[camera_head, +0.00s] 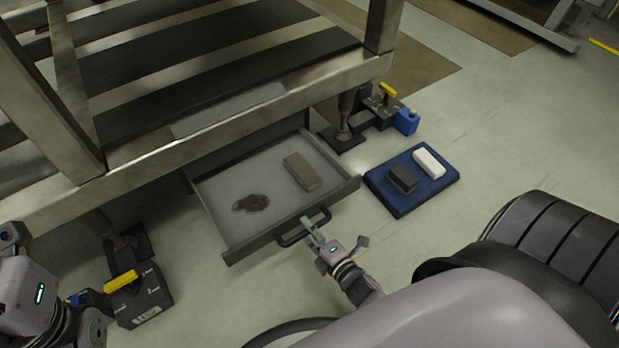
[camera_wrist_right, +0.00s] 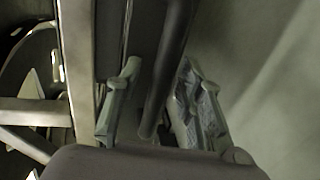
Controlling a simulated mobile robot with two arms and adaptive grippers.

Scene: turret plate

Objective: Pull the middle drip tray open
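The grey drip tray (camera_head: 225,188) is pulled out from under the steel frame. It holds a brown block and a dark stain. Its black bar handle (camera_head: 290,240) is on the front wall. In the right wrist view the dark handle bar (camera_wrist_right: 170,65) passes between the two fingers of this gripper (camera_wrist_right: 160,105), with gaps on both sides. The fingers are apart. My left gripper (camera_head: 30,285) is at the lower left edge, away from the tray; its fingers do not show clearly.
A blue mat (camera_head: 405,203) with a dark block and a white block lies on the floor to the right of the tray. Frame feet with yellow-handled black units (camera_head: 140,295) stand on both sides. The floor in front of the tray is partly clear.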

